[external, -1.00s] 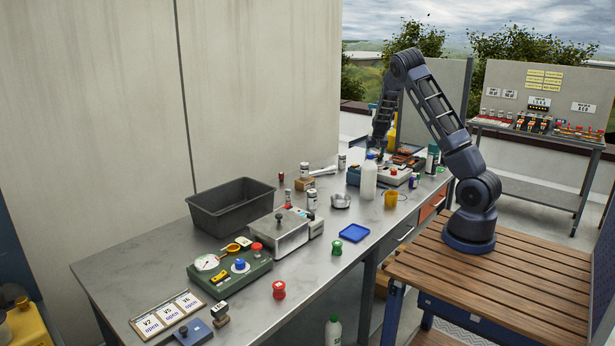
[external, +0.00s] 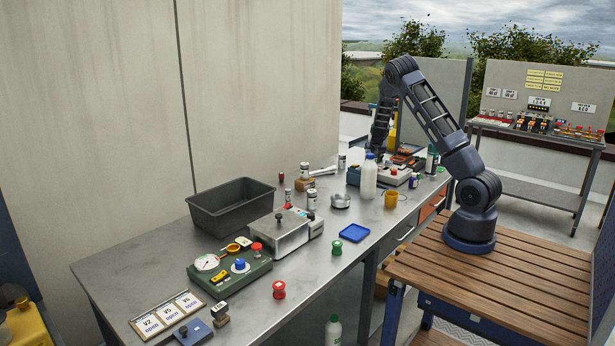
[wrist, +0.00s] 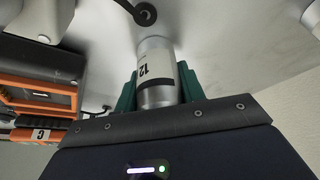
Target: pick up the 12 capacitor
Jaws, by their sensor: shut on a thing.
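The capacitor marked 12 (wrist: 155,75) is a silver cylinder with a white label and a black band, in the upper middle of the wrist view. My gripper (wrist: 160,92) has its green fingers on both sides of the capacitor's near end and is shut on it. In the external view my gripper (external: 376,150) is a small dark shape at the far part of the bench, behind the white bottle. The capacitor between the fingers cannot be made out there.
A white bottle (external: 368,178), a yellow cup (external: 391,200) and a metal dish (external: 340,202) stand near the arm. In the wrist view an orange-framed device (wrist: 38,95) is close on the left.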

